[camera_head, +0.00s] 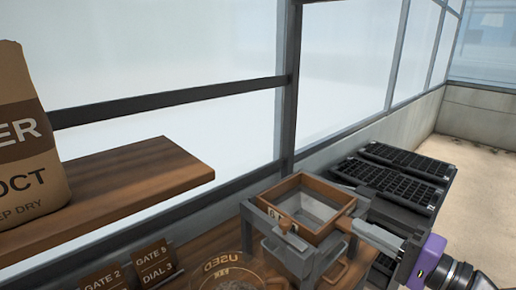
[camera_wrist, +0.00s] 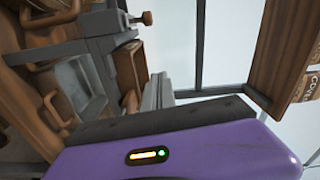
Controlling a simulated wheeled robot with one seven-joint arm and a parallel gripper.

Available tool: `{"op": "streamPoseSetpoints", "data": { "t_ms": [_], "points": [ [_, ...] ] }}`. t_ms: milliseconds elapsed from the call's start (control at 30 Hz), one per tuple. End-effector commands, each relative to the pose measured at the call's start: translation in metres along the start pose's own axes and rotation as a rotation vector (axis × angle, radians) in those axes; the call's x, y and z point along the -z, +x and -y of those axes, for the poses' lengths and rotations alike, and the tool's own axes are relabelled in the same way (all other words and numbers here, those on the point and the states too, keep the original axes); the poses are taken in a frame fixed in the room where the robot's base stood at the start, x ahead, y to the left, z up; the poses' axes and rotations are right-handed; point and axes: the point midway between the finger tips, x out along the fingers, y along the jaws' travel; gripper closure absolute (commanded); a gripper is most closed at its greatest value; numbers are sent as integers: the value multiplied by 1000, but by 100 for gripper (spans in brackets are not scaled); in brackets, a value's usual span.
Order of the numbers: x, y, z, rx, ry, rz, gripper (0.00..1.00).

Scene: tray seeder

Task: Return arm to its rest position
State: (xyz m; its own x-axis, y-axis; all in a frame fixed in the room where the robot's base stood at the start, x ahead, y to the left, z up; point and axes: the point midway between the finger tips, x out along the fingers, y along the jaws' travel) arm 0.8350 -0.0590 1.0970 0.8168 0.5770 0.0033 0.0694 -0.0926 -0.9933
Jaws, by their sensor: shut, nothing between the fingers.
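My gripper (camera_head: 362,230) reaches in from the lower right in the head view, with its purple wrist (camera_head: 430,258) behind it. Its grey fingers are together and hold nothing. The fingertips are close to the right side of the seeder hopper (camera_head: 325,232), a wooden-rimmed square funnel on a grey metal frame. I cannot tell whether they touch it. In the wrist view the grey fingers (camera_wrist: 158,92) stick up past the purple housing, beside brown and grey seeder parts (camera_wrist: 85,85).
Black cell trays (camera_head: 395,175) lie behind the seeder. A wooden shelf (camera_head: 150,172) with a brown sack (camera_head: 25,130) is at left. Signs reading GATE 2 (camera_head: 103,277) and GATE 5, DIAL 3 (camera_head: 155,262) stand at the bottom. Open floor (camera_head: 485,165) shows at far right.

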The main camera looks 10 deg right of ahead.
Motion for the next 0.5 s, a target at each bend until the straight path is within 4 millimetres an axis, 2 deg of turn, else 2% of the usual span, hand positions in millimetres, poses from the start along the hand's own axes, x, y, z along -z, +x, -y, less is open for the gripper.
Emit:
{"op": "streamPoseSetpoints", "data": {
  "t_ms": [133, 233, 367, 500],
  "points": [
    [36, -4, 11, 14, -122, -160, 100],
    [55, -14, 5, -7, -213, -294, 100],
    [64, -32, -16, -67, -328, -451, 100],
    [57, -55, -43, -154, -454, -580, 100]
  ]
}}
